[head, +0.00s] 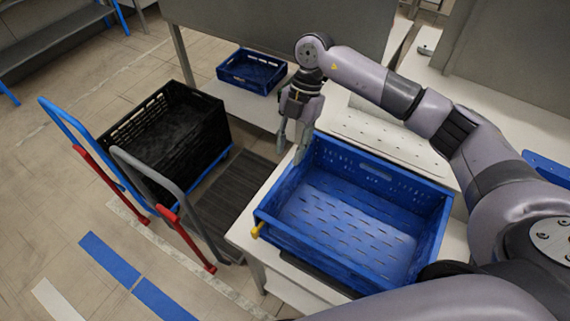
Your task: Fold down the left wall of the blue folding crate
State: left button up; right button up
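The blue folding crate (405,185) stands on a light work table. Its back wall, with a handle slot, and its right wall are upright. Its left wall (284,178) runs from the back-left corner to the near-left corner and is seen steeply from above; it appears upright. A small yellow part (257,231) shows at the near-left corner. My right gripper (290,146) points down by the back-left corner, at the far end of the left wall. Its fingers are apart with nothing visible between them; I cannot tell whether they touch the crate. My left gripper is out of view.
A black crate (170,122) sits on a blue-framed cart at the left. A grey-handled cart (234,205) with a dark deck stands beside the table. Another blue crate (251,72) rests on the low surface behind. Open floor lies at lower left.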

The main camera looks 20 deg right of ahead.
aim_at(284, 174)
jog(key=p+x, duration=0.1)
jog(key=x, duration=0.4)
jog(key=shift+s+a+f, duration=0.1)
jog(key=shift+a+f, duration=0.05)
jog(key=shift+f, duration=0.15)
jog(key=shift+s+a+f, duration=0.1)
jog(key=shift+a+f, duration=0.05)
jog(key=shift+f, duration=0.4)
jog(key=shift+c, duration=0.5)
jog(key=c, duration=0.7)
